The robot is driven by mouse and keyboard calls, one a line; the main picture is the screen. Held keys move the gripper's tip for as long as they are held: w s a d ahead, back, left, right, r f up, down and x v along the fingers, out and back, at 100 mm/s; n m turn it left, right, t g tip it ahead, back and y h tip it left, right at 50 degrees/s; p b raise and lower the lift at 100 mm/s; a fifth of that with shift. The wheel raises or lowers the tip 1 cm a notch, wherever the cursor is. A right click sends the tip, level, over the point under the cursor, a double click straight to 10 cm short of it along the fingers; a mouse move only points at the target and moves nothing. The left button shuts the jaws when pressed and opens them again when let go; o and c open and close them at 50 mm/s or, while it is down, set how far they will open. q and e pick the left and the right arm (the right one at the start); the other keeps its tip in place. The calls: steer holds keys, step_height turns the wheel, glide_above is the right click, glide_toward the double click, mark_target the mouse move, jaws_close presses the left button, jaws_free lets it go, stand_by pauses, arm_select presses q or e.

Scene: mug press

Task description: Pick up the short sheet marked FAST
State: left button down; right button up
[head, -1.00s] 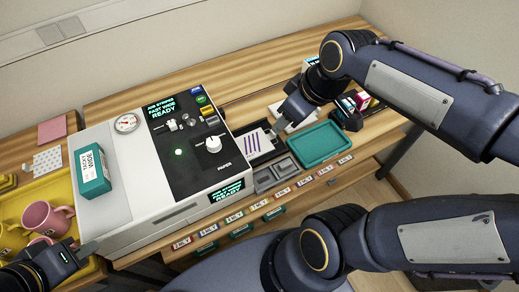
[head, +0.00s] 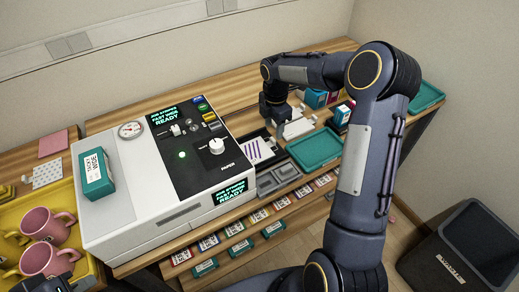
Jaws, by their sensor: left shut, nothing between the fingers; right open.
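No FAST marking is readable on any sheet. A white sheet with purple stripes (head: 257,151) lies in a dark tray just right of the press. White pieces (head: 297,127) lie farther back, above the teal tray; I cannot tell whether one is the short sheet. My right gripper (head: 280,131) points down beside these white pieces, at the back edge of the striped sheet's tray; its fingertips are small and partly hidden. My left gripper (head: 62,284) is shut and empty at the bottom left edge, by the pink mugs (head: 45,259), mostly cut off.
The white press (head: 120,215) with a black panel (head: 190,140) fills the middle. A yellow tray (head: 12,215) holds the mugs. Small boxes (head: 315,98) stand behind my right arm. A dark bin (head: 470,245) is at right.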

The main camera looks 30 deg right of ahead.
mark_target(258, 148)
steer(key=f, duration=0.4)
steer(key=shift+s+f+p, duration=0.2)
steer(key=shift+f+p, duration=0.15)
steer(key=shift+f, duration=0.05)
steer(key=c, duration=1.1)
